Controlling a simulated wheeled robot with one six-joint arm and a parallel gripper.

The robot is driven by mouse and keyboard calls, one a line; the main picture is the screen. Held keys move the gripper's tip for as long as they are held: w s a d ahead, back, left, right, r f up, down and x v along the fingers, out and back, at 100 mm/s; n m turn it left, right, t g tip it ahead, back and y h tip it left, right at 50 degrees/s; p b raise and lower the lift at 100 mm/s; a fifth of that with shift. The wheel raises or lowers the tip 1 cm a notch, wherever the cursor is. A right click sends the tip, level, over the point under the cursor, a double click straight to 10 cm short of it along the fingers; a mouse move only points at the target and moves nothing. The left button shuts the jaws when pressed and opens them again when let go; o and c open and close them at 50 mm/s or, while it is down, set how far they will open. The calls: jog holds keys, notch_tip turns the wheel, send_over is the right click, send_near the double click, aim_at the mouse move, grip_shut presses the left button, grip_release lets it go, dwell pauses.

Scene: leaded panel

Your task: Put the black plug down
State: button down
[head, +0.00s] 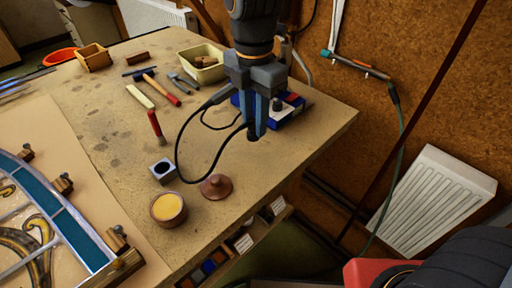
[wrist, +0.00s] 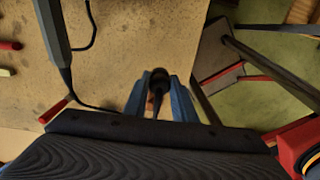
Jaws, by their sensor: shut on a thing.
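My gripper (head: 257,128) points down over the right part of the workbench (head: 310,135). Its blue fingers are shut on the black plug (head: 252,136), whose dark lower end shows below the tips. In the wrist view the plug (wrist: 159,80) sits between the two blue fingers. I cannot tell whether the plug touches the bench top. A black cable (head: 178,150) loops from the plug toward the left and up to a grey handle (head: 219,96), which also shows in the wrist view (wrist: 52,30).
A blue and red box (head: 291,108) stands close right of my gripper. A metal block with a round hole (head: 163,171), a yellow-filled pot (head: 168,208) and a brown knobbed piece (head: 215,187) stand in front-left. The bench's right edge is near; tools and the leaded panel (head: 70,230) lie left.

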jog(key=f, duration=0.2)
jog(key=f+p, duration=0.1)
jog(key=f, duration=0.2)
jog(key=shift+w+f, duration=0.2)
jog(key=shift+f, duration=0.05)
jog(key=shift+f+p, duration=0.6)
jog(key=shift+f, duration=1.6)
jog(key=shift+f, duration=0.2)
jog(key=c, duration=1.5)
grip_release()
jog(key=shift+o, duration=0.2)
jog(key=shift+r, duration=0.1)
